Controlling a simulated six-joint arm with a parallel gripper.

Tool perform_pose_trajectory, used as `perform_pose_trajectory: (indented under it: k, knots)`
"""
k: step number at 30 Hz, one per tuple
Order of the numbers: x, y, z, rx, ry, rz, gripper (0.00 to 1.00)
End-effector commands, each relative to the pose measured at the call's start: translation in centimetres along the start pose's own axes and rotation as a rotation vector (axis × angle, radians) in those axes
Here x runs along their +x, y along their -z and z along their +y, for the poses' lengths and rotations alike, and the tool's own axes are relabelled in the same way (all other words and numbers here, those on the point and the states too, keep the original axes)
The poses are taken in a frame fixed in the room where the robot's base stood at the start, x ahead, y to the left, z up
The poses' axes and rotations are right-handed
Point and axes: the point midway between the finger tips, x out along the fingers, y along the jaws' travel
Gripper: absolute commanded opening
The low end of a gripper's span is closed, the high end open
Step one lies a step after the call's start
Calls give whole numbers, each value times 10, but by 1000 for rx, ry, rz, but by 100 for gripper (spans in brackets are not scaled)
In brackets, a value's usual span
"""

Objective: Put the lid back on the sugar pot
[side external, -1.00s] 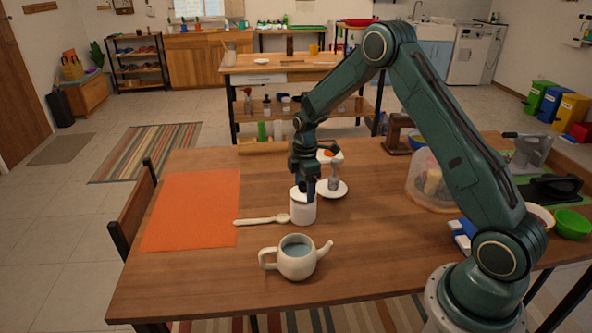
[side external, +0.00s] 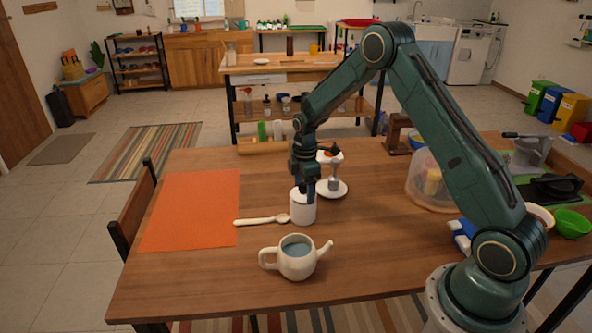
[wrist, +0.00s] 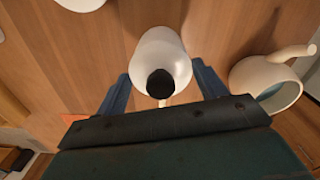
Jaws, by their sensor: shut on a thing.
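The white sugar pot (side external: 302,211) stands upright on the wooden table, just right of the orange mat. My gripper (side external: 307,190) points down at the top of the pot, its fingers overlapping the pot's upper right part. In the wrist view, a white rounded lid (wrist: 160,50) with a black knob (wrist: 160,83) lies between the two blue fingers (wrist: 163,92). My gripper is shut on the lid. The lid is at the pot's mouth; the fingers hide the seam, so I cannot tell whether it is fully seated.
A white spoon (side external: 262,220) lies left of the pot. A cream teapot (side external: 297,258) stands in front. A white saucer (side external: 339,189) with a small dispenser is behind right. An orange mat (side external: 190,210) covers the left. A clear container (side external: 430,188) stands to the right.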

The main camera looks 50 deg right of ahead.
Motion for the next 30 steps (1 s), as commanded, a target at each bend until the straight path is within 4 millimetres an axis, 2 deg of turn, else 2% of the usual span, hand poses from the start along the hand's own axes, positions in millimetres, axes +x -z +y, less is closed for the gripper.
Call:
perform_pose_trajectory:
  k: [24,25,28,30]
  knots:
    - [5,0,0,0,0,0,49]
    - [5,0,0,0,0,0,75]
    - [5,0,0,0,0,0,94]
    - [5,0,0,0,0,0,96]
